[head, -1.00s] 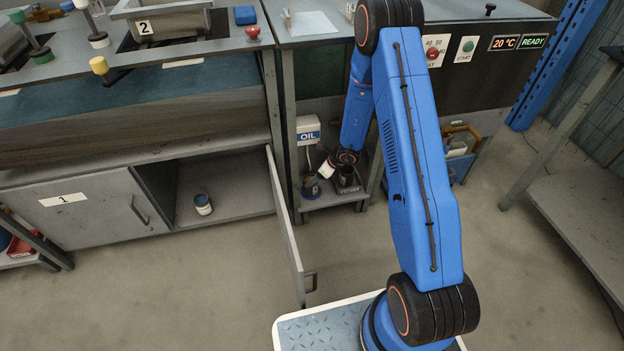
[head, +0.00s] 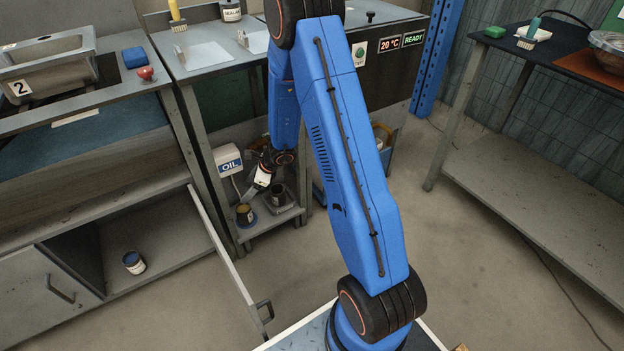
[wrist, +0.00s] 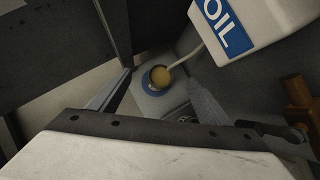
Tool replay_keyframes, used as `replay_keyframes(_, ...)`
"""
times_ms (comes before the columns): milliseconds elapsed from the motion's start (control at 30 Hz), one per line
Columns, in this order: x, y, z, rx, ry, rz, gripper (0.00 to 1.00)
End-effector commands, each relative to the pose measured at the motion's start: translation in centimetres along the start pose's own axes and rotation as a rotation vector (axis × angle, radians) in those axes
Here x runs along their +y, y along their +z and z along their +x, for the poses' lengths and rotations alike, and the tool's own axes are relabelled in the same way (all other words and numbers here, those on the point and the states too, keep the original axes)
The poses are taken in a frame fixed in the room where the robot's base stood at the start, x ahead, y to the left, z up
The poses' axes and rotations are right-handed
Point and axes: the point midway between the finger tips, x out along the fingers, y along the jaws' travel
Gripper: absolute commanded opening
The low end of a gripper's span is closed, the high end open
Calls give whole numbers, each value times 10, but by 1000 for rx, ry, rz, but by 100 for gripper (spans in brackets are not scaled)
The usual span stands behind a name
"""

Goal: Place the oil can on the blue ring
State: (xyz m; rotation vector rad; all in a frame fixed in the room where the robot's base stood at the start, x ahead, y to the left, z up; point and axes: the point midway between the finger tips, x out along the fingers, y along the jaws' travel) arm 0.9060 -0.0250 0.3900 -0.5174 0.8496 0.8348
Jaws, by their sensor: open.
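The oil can (head: 244,214) stands upright on the low shelf under the bench, with an amber top. In the wrist view the oil can (wrist: 160,76) has the blue ring (wrist: 147,84) around its base, so it appears to stand on the ring. The blue ring also shows as a sliver in the head view (head: 247,224). My gripper (head: 252,190) is just above the can, pointing down at it. In the wrist view my gripper (wrist: 159,79) has its fingers spread, one on each side of the can, with nothing held.
A white OIL dispenser (head: 228,160) hangs close above the can; its spout reaches toward it. A dark container (head: 279,196) stands beside the can. The open cabinet door (head: 230,262) stands at left, and another can (head: 134,262) sits inside the cabinet.

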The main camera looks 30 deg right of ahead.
Motion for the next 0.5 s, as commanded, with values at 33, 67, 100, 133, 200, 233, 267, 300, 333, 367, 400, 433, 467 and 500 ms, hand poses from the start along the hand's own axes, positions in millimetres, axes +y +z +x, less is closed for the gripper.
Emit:
replay_keyframes(33, 3, 16, -17, -18, 0, -61, 71)
replay_keyframes(67, 5, 24, -26, -28, 3, -100, 71)
replay_keyframes(100, 9, 34, -37, -39, 6, -151, 71)
replay_keyframes(133, 12, 41, -46, -46, 9, -189, 71)
replay_keyframes(200, 21, 57, -66, -64, 17, -276, 71)
replay_keyframes(233, 24, 63, -75, -70, 20, -314, 71)
replay_keyframes(267, 28, 69, -84, -75, 21, -352, 71)
replay_keyframes(300, 34, 77, -95, -83, 25, -403, 71)
replay_keyframes(333, 38, 82, -104, -89, 28, -440, 71)
replay_keyframes(367, 43, 87, -112, -93, 31, -477, 71)
replay_keyframes(400, 49, 93, -124, -98, 34, -528, 71)
replay_keyframes(433, 54, 97, -132, -101, 37, -566, 71)
replay_keyframes(467, 59, 101, -140, -105, 41, -603, 71)
replay_keyframes(500, 66, 106, -151, -108, 44, -650, 71)
